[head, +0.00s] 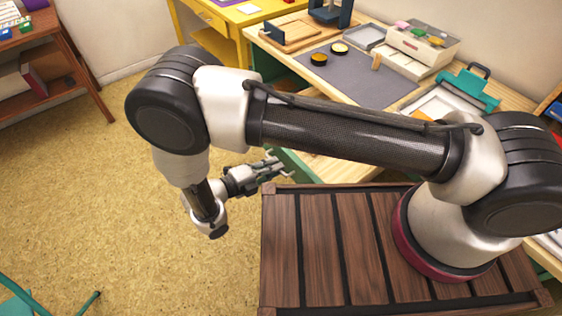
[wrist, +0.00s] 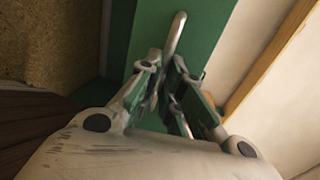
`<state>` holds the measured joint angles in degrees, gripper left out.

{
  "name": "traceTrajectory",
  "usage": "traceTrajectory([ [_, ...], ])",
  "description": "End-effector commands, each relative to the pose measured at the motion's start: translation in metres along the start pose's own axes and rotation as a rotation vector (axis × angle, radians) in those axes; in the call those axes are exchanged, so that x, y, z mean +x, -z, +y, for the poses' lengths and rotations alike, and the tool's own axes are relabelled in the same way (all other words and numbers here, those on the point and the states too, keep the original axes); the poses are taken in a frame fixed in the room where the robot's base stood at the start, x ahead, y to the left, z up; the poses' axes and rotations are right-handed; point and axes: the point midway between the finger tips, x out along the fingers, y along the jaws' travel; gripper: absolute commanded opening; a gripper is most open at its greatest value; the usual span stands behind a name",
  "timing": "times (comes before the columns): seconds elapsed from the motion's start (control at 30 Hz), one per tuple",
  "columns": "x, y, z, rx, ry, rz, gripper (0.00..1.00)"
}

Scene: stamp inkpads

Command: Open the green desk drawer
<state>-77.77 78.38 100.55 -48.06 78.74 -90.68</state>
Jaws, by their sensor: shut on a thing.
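The green drawer front (head: 293,165) is beside my gripper (head: 272,168) in the head view, under the wooden desk's front edge. A pale wooden surface shows just behind the green front, so the drawer looks partly pulled out; my arm hides much of it. In the wrist view the green front (wrist: 148,42) fills the middle, with a slim metal bar handle (wrist: 175,35) standing off it. My gripper (wrist: 170,72) is shut on the handle, its fingers on either side of the bar's near end.
A yellow desk (head: 215,18) stands behind.

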Motion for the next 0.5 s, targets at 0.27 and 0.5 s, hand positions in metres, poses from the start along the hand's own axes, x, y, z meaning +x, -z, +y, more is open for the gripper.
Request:
traceTrajectory([
  [0.27,-0.0039,-0.0006,0.0013,0.0,-0.001,-0.002,0.0],
  [0.5,-0.0037,-0.0008,0.0012,0.001,-0.002,-0.002,0.21],
])
